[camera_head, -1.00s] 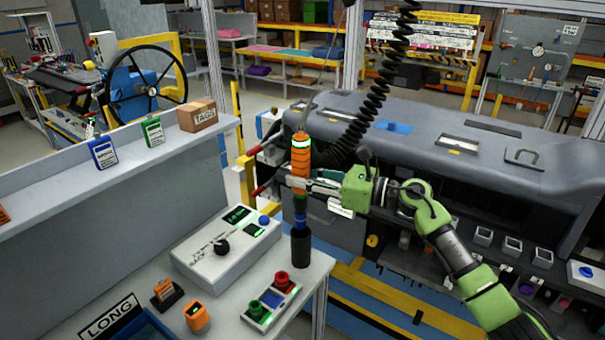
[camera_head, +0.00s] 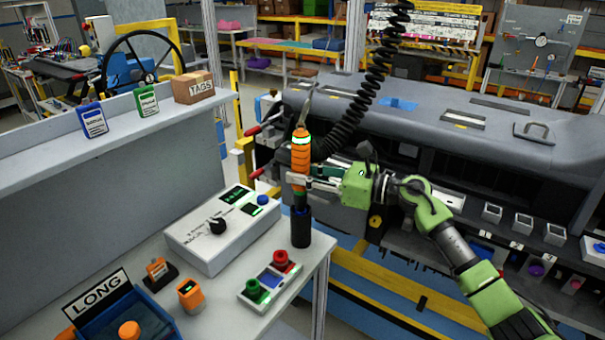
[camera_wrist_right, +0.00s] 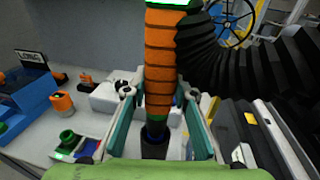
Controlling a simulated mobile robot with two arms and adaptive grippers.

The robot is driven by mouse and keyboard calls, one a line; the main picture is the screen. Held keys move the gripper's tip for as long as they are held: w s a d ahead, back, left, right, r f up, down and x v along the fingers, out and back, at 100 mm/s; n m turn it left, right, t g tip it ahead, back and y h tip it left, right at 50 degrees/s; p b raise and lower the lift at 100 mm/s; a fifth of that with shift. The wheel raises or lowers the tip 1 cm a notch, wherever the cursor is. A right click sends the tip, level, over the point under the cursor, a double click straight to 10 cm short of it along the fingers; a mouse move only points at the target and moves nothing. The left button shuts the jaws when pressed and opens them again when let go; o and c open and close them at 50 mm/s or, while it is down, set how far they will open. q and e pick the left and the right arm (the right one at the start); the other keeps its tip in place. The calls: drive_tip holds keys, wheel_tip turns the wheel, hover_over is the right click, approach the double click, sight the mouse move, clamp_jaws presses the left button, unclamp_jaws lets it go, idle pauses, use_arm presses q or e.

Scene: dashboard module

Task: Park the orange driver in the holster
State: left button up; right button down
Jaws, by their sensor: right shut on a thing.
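The orange driver (camera_head: 300,157) is upright, with a green-lit band near its top and a black coiled hose beside it. My right gripper (camera_head: 302,183) is shut on the driver's lower body; the driver also shows between the fingers in the right wrist view (camera_wrist_right: 160,75). The holster (camera_head: 301,228) is a black upright cup at the bench's right corner. The driver's lower end is at the holster's mouth and seems to enter it; how deep is hidden. In the right wrist view the holster (camera_wrist_right: 155,142) lies straight below the driver. My left gripper is not in view.
A white control box (camera_head: 222,228) stands left of the holster. A tray with red and green knobs (camera_head: 270,281) is in front of it. A blue LONG bin (camera_head: 125,320) is at the bench front. The grey dashboard (camera_head: 420,120) lies behind my right arm.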

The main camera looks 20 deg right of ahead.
drive_tip(key=shift+f+b, duration=2.3)
drive_tip(key=shift+f, duration=0.4)
drive_tip(key=shift+f+b, duration=0.1)
drive_tip(key=shift+b, duration=0.3)
drive_tip(key=c, duration=1.6)
unclamp_jaws()
